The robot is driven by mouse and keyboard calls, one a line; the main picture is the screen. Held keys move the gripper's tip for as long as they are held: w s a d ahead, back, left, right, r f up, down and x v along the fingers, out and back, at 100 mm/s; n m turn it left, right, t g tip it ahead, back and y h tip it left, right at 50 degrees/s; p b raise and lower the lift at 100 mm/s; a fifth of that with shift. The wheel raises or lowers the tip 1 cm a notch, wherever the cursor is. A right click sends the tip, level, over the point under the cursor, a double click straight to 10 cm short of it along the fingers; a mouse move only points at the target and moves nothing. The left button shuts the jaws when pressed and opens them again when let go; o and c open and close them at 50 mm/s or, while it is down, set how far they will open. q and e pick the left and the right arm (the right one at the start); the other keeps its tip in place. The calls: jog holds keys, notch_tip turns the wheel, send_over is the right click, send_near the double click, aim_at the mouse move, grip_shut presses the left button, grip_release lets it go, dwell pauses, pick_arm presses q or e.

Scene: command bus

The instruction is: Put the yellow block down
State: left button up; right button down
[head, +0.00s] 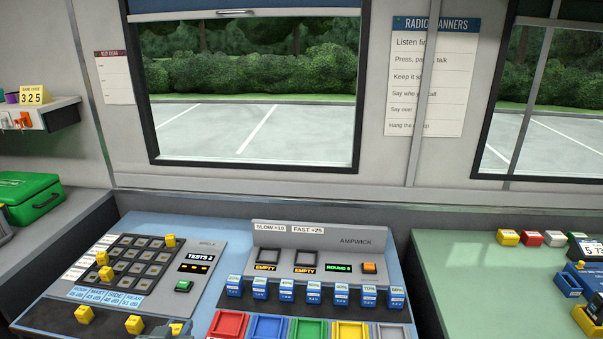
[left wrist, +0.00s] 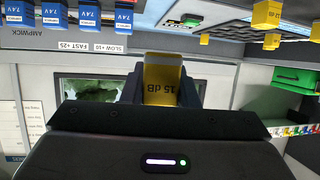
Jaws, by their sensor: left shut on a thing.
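A yellow block (left wrist: 162,82) marked "15 dB" is held between the two fingers of my left gripper (left wrist: 162,92) in the left wrist view. In the head view my left gripper (head: 177,329) shows only in part at the bottom edge, over the front right of the grey panel; the held block is hard to make out there. The panel has a dark grid (head: 138,262) with several yellow blocks on it, one at its upper right (head: 170,240). Other yellow blocks (head: 84,314) sit on the dark front strip. My right gripper is not in view.
Right of the panel stands the Ampwick console (head: 335,240) with a row of blue batteries (head: 286,290) and coloured trays (head: 228,325) in front. A green counter (head: 450,270) with small blocks lies at the right. A green case (head: 30,197) stands at the left.

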pick_arm(q)
jog(key=w+d+r, duration=0.3)
jog(key=d+r, duration=0.1)
jog(key=d, duration=0.2)
jog(key=s+a+f+m+h, duration=0.1)
jog(key=s+a+f, duration=0.3)
jog(key=a, duration=0.4)
jog(key=s+a+f+m+h, duration=0.1)
jog(key=s+a+f, duration=0.4)
jog(key=s+a, duration=0.2)
jog(key=shift+a, duration=0.6)
jog(key=shift+w+f, duration=0.1)
